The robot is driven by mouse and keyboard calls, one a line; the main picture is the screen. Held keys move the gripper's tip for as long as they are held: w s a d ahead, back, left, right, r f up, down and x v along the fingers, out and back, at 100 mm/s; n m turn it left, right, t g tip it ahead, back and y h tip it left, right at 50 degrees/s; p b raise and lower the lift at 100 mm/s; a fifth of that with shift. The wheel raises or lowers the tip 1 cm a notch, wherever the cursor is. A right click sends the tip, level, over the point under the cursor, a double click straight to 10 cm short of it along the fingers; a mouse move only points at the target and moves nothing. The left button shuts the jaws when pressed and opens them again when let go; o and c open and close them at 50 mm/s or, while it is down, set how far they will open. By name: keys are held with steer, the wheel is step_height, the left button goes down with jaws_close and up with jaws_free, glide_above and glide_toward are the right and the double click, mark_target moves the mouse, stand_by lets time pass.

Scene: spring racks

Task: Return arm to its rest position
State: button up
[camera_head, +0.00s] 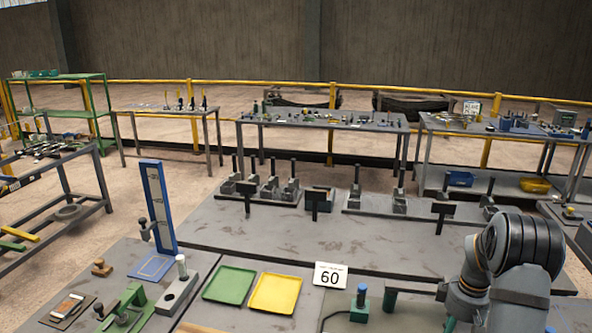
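My arm (517,255) shows in the head view at the lower right. Its dark rounded joint and grey links are bent over the right end of the near grey table. The lower links run out of the bottom of the picture. I cannot make out my gripper or its fingers, nor whether it holds anything.
The near grey table (290,232) has racks (268,188) with upright pins along its back. At its front are a green tray (229,285), a yellow tray (275,293), a "60" card (330,276) and a tall blue gauge (158,205). The table's middle is clear.

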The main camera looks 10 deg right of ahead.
steer(key=shift+f, duration=3.4)
steer(key=shift+w+a, duration=0.2)
steer(key=shift+a, duration=0.25)
steer(key=shift+r, duration=0.15)
